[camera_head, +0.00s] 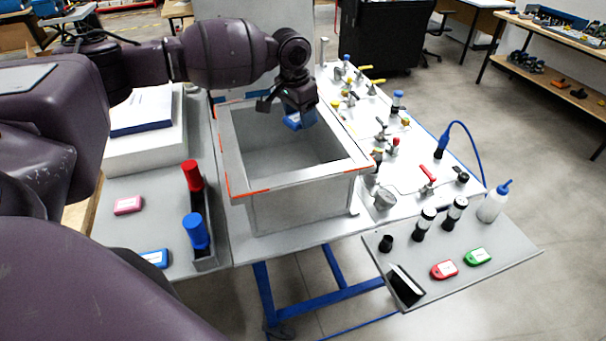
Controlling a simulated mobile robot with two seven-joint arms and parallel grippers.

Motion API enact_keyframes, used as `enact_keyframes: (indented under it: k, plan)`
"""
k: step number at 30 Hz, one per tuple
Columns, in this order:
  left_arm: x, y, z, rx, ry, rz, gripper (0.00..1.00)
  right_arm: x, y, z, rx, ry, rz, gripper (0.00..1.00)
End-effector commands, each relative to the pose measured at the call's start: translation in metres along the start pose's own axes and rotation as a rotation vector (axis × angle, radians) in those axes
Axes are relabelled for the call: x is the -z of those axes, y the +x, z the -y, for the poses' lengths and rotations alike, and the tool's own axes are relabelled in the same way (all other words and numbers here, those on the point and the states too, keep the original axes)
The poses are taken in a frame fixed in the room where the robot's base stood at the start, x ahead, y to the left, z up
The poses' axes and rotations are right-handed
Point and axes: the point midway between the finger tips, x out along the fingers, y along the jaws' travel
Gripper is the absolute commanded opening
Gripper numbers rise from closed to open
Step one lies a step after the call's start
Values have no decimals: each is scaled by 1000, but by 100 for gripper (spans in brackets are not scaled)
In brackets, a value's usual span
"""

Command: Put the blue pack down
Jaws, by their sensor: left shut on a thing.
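My left gripper (291,107) reaches in from the left and points down over the grey open box (238,160). It is shut on a blue pack (301,120), which is partly hidden by the fingers. The pack hangs tilted above the box opening, near its far side. Whether it is below the rim level I cannot tell. Another blue pack (155,258) lies flat on the left table. My right gripper is not in view.
A pink pack (128,205) and a rack with red (192,176) and blue (195,231) cylinders are on the left. A panel of valves (400,150) stands at the right. The front right shelf (440,295) holds a red pack (444,270), a green pack (478,257) and a bottle (493,205).

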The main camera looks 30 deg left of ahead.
Motion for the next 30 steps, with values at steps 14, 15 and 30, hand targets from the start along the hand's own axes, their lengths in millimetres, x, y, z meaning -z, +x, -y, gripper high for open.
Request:
enact_keyframes:
  k: [14, 15, 30]
  plan:
    - [-12, 78, 0, -1, -29, 3, 31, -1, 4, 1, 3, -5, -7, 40]
    - [-14, 86, 0, -1, -29, 4, 31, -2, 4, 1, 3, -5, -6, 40]
    - [-24, 156, 0, 0, -28, 0, 31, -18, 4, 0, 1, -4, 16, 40]
